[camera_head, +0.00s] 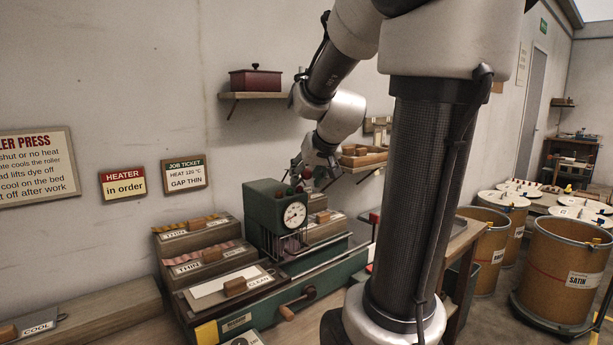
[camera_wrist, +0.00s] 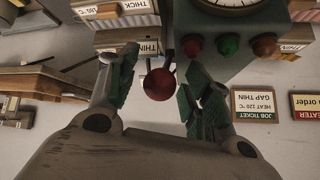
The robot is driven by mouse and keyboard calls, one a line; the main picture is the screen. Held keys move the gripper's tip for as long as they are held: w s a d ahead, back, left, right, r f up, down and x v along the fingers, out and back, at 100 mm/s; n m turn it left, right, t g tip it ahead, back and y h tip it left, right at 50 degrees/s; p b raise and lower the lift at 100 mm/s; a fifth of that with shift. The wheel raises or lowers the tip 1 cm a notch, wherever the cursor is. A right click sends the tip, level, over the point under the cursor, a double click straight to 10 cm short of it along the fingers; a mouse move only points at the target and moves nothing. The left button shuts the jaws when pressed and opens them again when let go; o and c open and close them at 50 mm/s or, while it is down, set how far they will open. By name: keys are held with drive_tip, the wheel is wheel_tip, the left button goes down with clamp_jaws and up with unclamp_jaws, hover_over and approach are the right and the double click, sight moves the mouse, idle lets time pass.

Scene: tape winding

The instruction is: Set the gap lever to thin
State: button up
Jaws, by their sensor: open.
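The lever has a red ball knob (camera_wrist: 159,84) on a short dark rod, seen in the wrist view beside the green press head (camera_wrist: 228,55). My gripper (camera_wrist: 160,72) is open, with one finger on each side of the knob; I cannot tell whether either touches it. In the head view my gripper (camera_head: 318,180) is at the back right of the green press head (camera_head: 262,206), which carries a white dial (camera_head: 294,215). The arm and press hide the lever's setting there. The job ticket (camera_head: 185,174) reads heat 120 °C, gap thin.
Red and green lamps (camera_wrist: 228,46) line the press head close to my gripper. Labelled trays (camera_head: 190,232) stand left of the press, and a tray marked clean (camera_head: 222,286) lies in front. A wall shelf (camera_head: 254,95) is above. Fiber drums (camera_head: 562,265) stand at right.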

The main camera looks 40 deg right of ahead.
drive_tip(key=v, duration=1.2)
drive_tip(key=shift+c, duration=0.2)
